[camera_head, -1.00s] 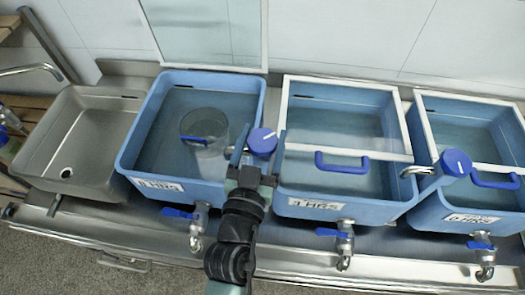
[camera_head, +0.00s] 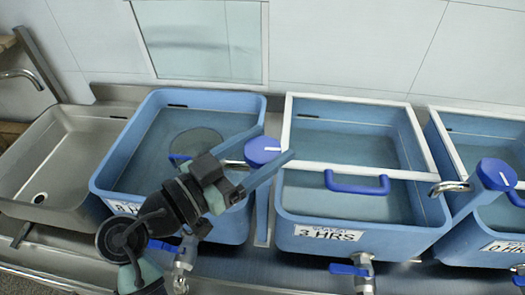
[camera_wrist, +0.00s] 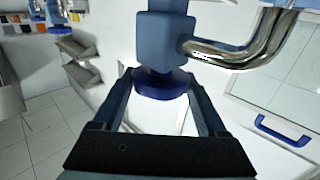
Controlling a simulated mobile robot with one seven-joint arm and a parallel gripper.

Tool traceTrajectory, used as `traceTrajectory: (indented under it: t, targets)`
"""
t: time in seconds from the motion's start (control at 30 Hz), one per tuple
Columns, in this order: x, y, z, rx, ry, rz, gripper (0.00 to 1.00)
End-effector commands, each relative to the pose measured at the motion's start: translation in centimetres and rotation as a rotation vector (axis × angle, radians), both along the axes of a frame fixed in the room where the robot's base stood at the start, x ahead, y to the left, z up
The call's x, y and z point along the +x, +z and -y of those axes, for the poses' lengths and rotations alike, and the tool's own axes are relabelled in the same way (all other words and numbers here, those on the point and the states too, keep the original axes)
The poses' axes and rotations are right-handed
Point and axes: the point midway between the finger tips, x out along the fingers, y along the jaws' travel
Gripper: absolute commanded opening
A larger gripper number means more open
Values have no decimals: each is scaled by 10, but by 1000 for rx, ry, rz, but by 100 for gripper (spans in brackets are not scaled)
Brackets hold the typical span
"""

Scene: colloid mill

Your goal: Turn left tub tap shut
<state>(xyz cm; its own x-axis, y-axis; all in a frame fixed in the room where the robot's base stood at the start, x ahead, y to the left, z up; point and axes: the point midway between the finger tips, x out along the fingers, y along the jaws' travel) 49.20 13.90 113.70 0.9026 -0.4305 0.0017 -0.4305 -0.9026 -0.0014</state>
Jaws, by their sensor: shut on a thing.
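The left tub tap is a round blue knob with a white mark (camera_head: 263,149) on a blue post (camera_head: 261,212) between the left tub (camera_head: 147,130) and the middle tub. Its white mark points roughly right in the head view. My gripper (camera_head: 277,141) reaches in from the lower left, one finger on each side of the knob, and is shut on it. In the wrist view the knob (camera_wrist: 161,86) sits between the finger ends, below the blue tap body (camera_wrist: 162,40). A chrome spout (camera_wrist: 240,54) runs right from it. My arm hides part of the left tub's front.
The middle tub (camera_head: 300,205), labelled 3 HRS, has a white-framed lid with a blue handle (camera_head: 356,184). Another blue-knobbed tap (camera_head: 497,174) stands right of it. A steel sink (camera_head: 62,155) is at far left. A clear round vessel (camera_head: 195,143) is in the left tub. Drain valves (camera_head: 349,269) project in front.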

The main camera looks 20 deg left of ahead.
Motion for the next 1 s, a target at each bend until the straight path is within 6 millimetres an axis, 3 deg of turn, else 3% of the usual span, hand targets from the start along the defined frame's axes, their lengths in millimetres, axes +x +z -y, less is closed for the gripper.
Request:
traceTrajectory:
  t: [0.6,1.0]
  targets:
    - [1,-4,-2,3,-568,1,20]
    - [0,-8,-2,4,-848,-4,20]
